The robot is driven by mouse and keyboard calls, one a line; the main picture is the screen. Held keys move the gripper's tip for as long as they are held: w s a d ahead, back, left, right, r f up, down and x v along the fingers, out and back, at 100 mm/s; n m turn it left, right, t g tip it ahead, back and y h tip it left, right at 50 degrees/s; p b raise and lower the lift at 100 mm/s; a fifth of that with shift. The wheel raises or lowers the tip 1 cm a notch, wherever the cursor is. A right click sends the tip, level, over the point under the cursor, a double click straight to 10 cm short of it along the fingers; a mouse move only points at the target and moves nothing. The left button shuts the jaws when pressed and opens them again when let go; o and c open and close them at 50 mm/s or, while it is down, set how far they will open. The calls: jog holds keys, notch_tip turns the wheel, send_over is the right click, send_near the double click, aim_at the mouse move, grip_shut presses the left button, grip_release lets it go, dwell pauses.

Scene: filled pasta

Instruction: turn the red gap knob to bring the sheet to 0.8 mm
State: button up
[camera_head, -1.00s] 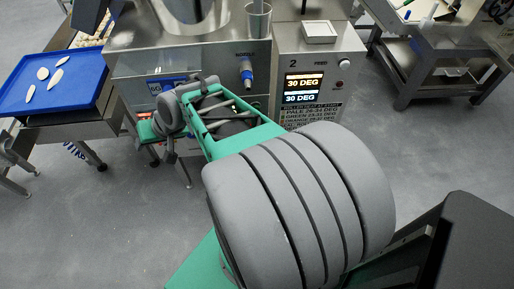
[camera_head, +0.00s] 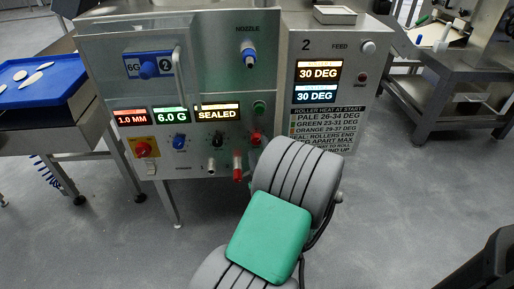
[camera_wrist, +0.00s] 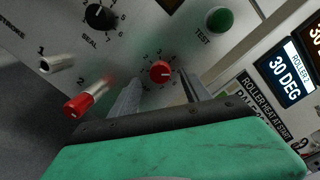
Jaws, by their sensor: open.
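The small red knob (camera_head: 255,138) is on the lower right of the machine's front panel, in a ring of numbers. In the wrist view the red knob (camera_wrist: 161,71) lies between the two grey fingers of my gripper (camera_wrist: 159,80). The gripper is open, with a gap visible on both sides of the knob. I cannot tell how far the tips are from the panel. In the head view my arm's grey and green links hide the gripper. The red thickness display (camera_head: 131,118) reads 1.0 MM.
A red-tipped lever (camera_wrist: 80,104) sticks out left of the fingers. A black seal knob (camera_wrist: 99,16) and green test button (camera_wrist: 219,20) sit above. The panel also holds a blue knob (camera_head: 179,141), a red stop button (camera_head: 143,149) and a SEALED display (camera_head: 217,113).

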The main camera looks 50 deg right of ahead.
aim_at(256, 141)
jog(key=x, duration=0.3)
jog(key=shift+w, duration=0.1)
jog(key=shift+c, duration=0.3)
grip_shut()
